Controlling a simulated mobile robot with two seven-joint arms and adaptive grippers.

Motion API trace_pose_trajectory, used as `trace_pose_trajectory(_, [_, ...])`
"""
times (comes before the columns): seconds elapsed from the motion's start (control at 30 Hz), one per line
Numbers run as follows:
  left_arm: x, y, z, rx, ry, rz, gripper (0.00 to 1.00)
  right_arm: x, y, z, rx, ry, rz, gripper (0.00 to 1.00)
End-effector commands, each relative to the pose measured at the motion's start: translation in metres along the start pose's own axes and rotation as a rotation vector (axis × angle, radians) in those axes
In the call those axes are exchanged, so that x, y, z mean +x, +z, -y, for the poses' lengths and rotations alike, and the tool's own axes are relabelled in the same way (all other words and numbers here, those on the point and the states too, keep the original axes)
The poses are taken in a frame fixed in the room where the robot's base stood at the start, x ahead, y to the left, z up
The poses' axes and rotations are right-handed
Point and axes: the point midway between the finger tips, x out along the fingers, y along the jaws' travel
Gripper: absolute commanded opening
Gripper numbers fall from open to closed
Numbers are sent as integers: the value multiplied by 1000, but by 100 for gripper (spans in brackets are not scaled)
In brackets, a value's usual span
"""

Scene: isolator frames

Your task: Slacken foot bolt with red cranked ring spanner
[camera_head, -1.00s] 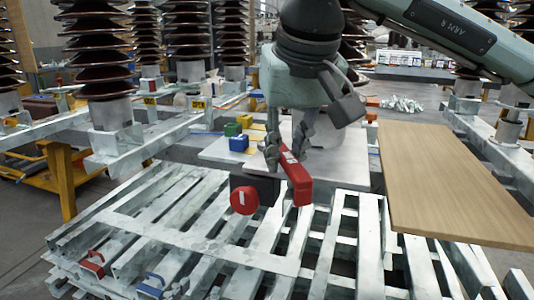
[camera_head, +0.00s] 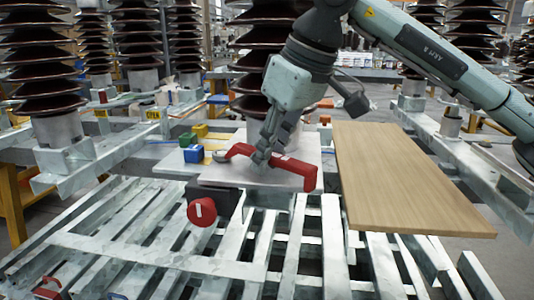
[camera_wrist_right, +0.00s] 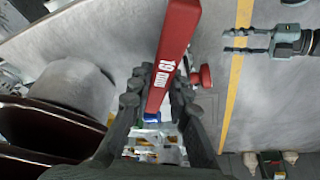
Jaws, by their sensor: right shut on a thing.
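The red cranked ring spanner (camera_head: 275,163) lies roughly crosswise in the head view, its bent red end at the right and a grey end at the left. My right gripper (camera_head: 262,152) is shut on its handle above the pale foot plate (camera_head: 222,175). In the right wrist view the red handle (camera_wrist_right: 175,55) with white marking passes between the right fingers (camera_wrist_right: 158,95). What looks like my left gripper (camera_wrist_right: 240,41) shows at the upper right there, fingers apart and empty. I cannot make out the foot bolt or whether the spanner touches anything.
A red round knob (camera_head: 202,211) sits on a dark box in front of the plate. Blue (camera_head: 194,154), green and yellow blocks stand left of it. A wooden board (camera_head: 400,180) lies to the right. Slatted galvanised steelwork (camera_head: 150,240) fills the front. Brown ribbed insulators stand behind.

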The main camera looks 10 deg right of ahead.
Motion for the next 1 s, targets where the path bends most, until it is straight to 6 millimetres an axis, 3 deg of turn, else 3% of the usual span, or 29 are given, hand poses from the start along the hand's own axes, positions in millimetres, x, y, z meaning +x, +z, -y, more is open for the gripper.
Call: trace_pose_trajectory(1.0, [-21, -46, 4, 0, 0, -1, 40, -66, -28, 0, 1, 1, -2, 0])
